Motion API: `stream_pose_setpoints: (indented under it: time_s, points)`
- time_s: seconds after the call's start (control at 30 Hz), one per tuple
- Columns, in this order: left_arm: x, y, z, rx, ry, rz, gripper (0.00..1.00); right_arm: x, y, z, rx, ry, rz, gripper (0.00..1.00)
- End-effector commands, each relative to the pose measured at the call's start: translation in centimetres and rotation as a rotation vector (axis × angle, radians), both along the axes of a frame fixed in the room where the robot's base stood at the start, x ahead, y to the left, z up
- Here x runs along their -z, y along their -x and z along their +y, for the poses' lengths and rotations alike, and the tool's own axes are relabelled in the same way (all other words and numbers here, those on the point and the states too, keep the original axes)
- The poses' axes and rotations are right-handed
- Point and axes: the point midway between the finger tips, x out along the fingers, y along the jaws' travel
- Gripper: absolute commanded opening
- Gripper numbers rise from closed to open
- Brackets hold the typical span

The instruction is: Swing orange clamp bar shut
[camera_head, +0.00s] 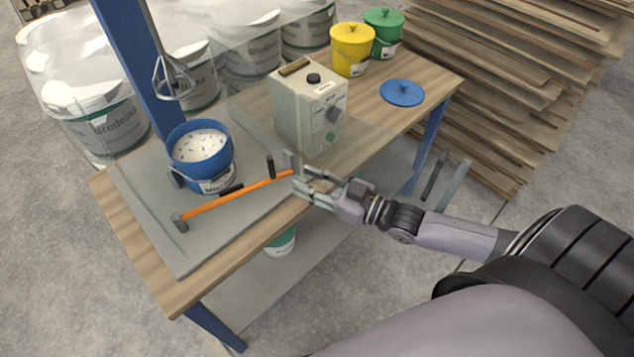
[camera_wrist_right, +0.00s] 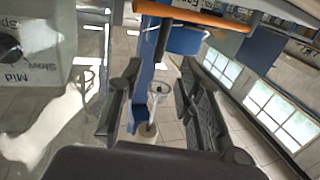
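The orange clamp bar (camera_head: 232,200) runs across the front of the blue bucket (camera_head: 188,155) in the head view, over the grey base plate (camera_head: 188,250). Its left end is at a small dark post (camera_head: 180,223); a black upright handle (camera_head: 270,167) stands near its right end. My right gripper (camera_head: 298,177) is at that right end, fingers apart. In the right wrist view the bar (camera_wrist_right: 195,15) crosses the top, with the handle (camera_wrist_right: 163,40) hanging ahead of the open fingers (camera_wrist_right: 160,95). I cannot tell whether they touch. My left gripper is not in view.
A cream control box (camera_head: 305,115) stands behind the gripper. A whisk (camera_head: 172,80) hangs above the bucket beside a blue column (camera_head: 137,60). Yellow (camera_head: 351,52) and green (camera_head: 385,35) lidded buckets and a blue lid (camera_head: 402,92) sit on the table's far end.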

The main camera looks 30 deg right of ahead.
Motion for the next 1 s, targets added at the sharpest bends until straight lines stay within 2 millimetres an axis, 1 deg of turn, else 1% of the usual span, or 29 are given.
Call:
stream_pose_setpoints:
  time_s: [0.03, 0.2, 0.5, 0.63, 0.73, 0.9, 1.0]
  points:
    - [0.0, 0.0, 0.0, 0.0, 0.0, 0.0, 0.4, 0.1, 0.6, -0.4, 0.0, 0.001, 0.003, 0.33]
    - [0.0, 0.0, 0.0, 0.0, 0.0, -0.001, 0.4, 0.0, 1.6, -1.0, 0.0, 0.0, 0.001, 0.33]
    - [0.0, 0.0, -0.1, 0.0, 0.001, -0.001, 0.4, 0.0, 1.7, -1.1, 0.0, -0.001, -0.001, 0.33]
    - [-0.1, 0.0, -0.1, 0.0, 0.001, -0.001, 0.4, 0.0, 1.9, -0.8, 0.005, -0.005, -0.002, 0.25]
    - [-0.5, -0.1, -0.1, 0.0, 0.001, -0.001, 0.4, 0.0, 2.6, 0.0, 0.026, -0.02, -0.005, 0.18]
    - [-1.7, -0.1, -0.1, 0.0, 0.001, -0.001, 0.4, -0.2, 5.1, 2.3, 0.137, -0.054, -0.018, 0.07]
    - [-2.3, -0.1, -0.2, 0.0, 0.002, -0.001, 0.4, -0.3, 6.6, 2.8, 0.223, -0.047, -0.019, 0.0]
